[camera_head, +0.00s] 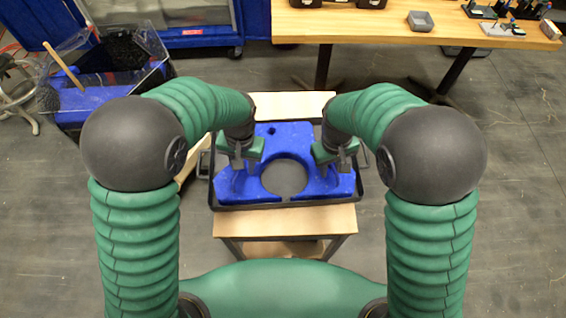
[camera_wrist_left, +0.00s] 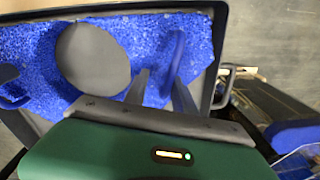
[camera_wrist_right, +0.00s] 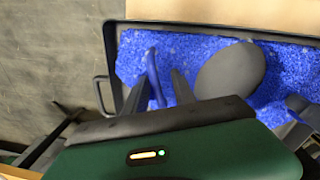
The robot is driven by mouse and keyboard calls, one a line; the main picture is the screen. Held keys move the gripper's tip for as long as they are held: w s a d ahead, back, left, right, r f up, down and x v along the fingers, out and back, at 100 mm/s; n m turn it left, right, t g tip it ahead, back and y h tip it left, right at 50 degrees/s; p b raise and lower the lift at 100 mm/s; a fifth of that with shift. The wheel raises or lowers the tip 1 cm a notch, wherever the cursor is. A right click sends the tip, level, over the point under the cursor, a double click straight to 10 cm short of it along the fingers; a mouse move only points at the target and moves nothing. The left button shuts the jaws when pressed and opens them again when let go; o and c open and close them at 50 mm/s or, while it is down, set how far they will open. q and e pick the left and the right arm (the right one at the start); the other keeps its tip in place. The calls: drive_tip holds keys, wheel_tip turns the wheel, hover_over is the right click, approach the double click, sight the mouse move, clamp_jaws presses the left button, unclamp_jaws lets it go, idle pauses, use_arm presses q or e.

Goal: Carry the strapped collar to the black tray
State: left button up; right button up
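The strapped collar (camera_head: 285,133) is a blue, speckled piece with a large round opening, dark grey inside. It lies flat inside the black tray (camera_head: 285,205), whose rim surrounds it. A blue strap stands up at each side, one in the left wrist view (camera_wrist_left: 175,55) and one in the right wrist view (camera_wrist_right: 154,75). My left gripper (camera_head: 243,167) is over the collar's left side, its fingers apart on either side of a strap. My right gripper (camera_head: 332,168) is over the right side, also open around a strap. Finger contact with the straps cannot be told.
The tray rests on a small wooden-topped stand (camera_head: 285,222). A wooden workbench (camera_head: 380,25) with small items is at the back right. A blue bin (camera_head: 100,85) and a stool (camera_head: 18,85) are at the left.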

use_arm(q)
drive_tip(key=shift+d+r, duration=0.1)
drive_tip(key=shift+d, duration=0.05)
use_arm(e)
drive_tip(key=shift+d, duration=0.15)
drive_tip(key=shift+a, duration=0.2)
drive_tip(key=shift+r, duration=0.15)
use_arm(q)
wheel_tip(320, 180, up, 12)
drive_tip(key=shift+d+f, duration=0.2)
drive_tip(key=shift+d, duration=0.15)
use_arm(e)
wheel_tip(320, 180, up, 12)
drive_tip(key=shift+s+a+f, duration=0.15)
drive_tip(key=shift+a+f, duration=0.05)
drive_tip(key=shift+a, duration=0.25)
use_arm(q)
drive_tip(key=shift+s, duration=0.1)
